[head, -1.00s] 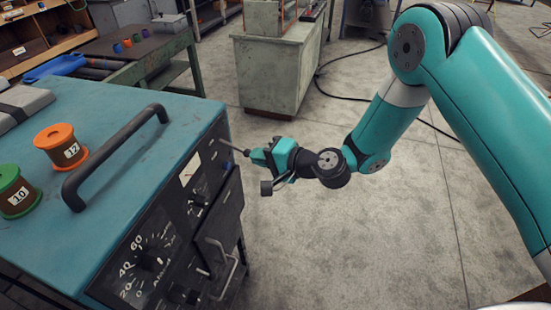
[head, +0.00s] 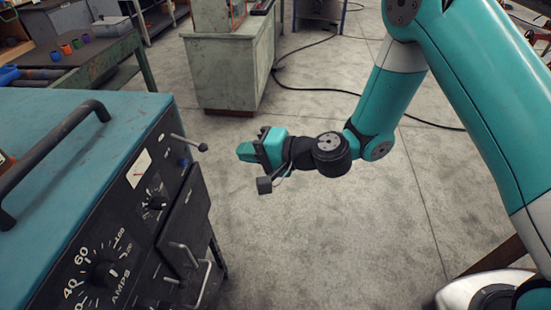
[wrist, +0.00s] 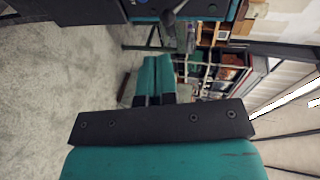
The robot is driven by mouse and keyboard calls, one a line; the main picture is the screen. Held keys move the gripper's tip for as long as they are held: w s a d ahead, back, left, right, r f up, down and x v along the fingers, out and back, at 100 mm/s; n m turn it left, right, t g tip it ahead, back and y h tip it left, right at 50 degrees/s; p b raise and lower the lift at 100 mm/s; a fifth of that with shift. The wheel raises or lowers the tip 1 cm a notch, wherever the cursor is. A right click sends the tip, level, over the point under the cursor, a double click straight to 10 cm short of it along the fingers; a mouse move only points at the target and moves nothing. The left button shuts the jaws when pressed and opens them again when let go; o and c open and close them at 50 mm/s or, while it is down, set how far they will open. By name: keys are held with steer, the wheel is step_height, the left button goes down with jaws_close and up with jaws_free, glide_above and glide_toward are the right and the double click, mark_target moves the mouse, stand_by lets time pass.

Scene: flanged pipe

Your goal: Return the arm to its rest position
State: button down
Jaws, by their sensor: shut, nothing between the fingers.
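My gripper (head: 246,151) is at the middle of the head view, in the air to the right of the teal machine (head: 45,118). Its teal fingers are together and hold nothing. They also show shut in the wrist view (wrist: 153,75). A lever with a dark ball knob (head: 202,147) sticks out from the machine's front panel, to the left of my fingertips, with a gap between them. My arm reaches in from the right side of the head view, bent at the elbow.
The machine's front panel carries dials, a door and a lower handle (head: 203,285). A grey-green cabinet (head: 228,75) stands behind my gripper. A green bench (head: 90,62) is at the back left. A black cable (head: 310,88) lies on the floor. Bare floor is open below my arm.

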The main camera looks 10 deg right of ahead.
steer(key=s+d+r+n+g+h, duration=0.2)
steer(key=s+d+r+n+h, duration=0.1)
steer(key=s, duration=0.4)
steer(key=s+d+r+n+g+h+b, duration=0.1)
steer(key=s+d+r+n+g+h, duration=0.1)
steer(key=s+d, duration=0.5)
steer(key=s+d+r+n+g+h+b, duration=0.1)
steer(key=s+d+r+n+g+h, duration=0.1)
steer(key=s+d+r+n+h, duration=0.2)
steer(key=s+d+r+n, duration=0.2)
steer(key=s+r, duration=0.2)
steer(key=shift+n, duration=0.3)
steer(key=shift+s, duration=0.1)
